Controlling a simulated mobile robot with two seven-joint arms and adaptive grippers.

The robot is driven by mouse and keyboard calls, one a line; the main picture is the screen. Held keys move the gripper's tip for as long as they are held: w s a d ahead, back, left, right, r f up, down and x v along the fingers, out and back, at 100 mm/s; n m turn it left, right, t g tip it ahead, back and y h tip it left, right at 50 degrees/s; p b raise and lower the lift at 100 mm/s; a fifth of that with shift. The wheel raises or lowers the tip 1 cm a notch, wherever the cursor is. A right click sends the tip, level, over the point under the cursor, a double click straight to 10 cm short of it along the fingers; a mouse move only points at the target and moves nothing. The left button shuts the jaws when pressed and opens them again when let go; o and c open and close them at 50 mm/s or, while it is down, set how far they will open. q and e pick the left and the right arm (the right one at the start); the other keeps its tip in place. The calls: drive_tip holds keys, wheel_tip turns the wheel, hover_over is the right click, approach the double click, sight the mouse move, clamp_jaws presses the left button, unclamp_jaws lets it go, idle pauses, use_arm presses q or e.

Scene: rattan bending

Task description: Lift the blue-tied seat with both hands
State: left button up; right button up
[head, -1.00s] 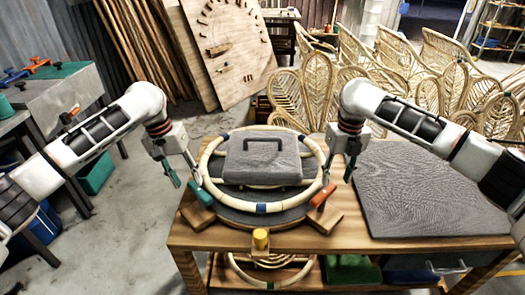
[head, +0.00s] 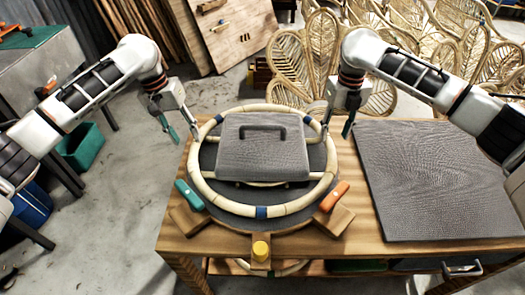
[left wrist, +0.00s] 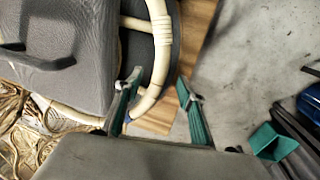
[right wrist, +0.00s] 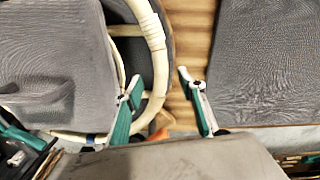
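The blue-tied seat is a pale rattan ring (head: 284,208) with blue bindings, lying on a dark round plate on the wooden table. A grey block with a black handle (head: 264,150) sits on top within it. My left gripper (head: 184,138) is open beside the ring's left side; the left wrist view shows its green fingers (left wrist: 155,95) spread, one near the ring's rim and the other outside. My right gripper (head: 336,128) is by the ring's right side; the right wrist view shows its fingers (right wrist: 160,88) spread, one over the ring side and one outside. Neither holds anything.
A teal clamp (head: 189,195) and an orange clamp (head: 334,197) sit on wooden blocks at the front of the plate, with a yellow knob (head: 261,250) between them. A grey sheet (head: 430,180) covers the table's right side. Rattan chair backs (head: 310,60) stand behind.

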sight(193, 149)
use_arm(q)
drive_tip(key=shift+d+f, duration=0.25)
drive_tip(key=shift+f, duration=1)
drive_tip(key=shift+d+f, duration=0.25)
drive_tip(key=shift+f, duration=1)
drive_tip(key=shift+d+f, duration=0.25)
drive_tip(key=shift+f, duration=1)
use_arm(e)
drive_tip(key=shift+f, duration=3.9)
use_arm(q)
clamp_jaws()
use_arm(e)
clamp_jaws()
drive_tip(key=shift+w+r, duration=0.1)
drive_tip(key=shift+r, duration=0.05)
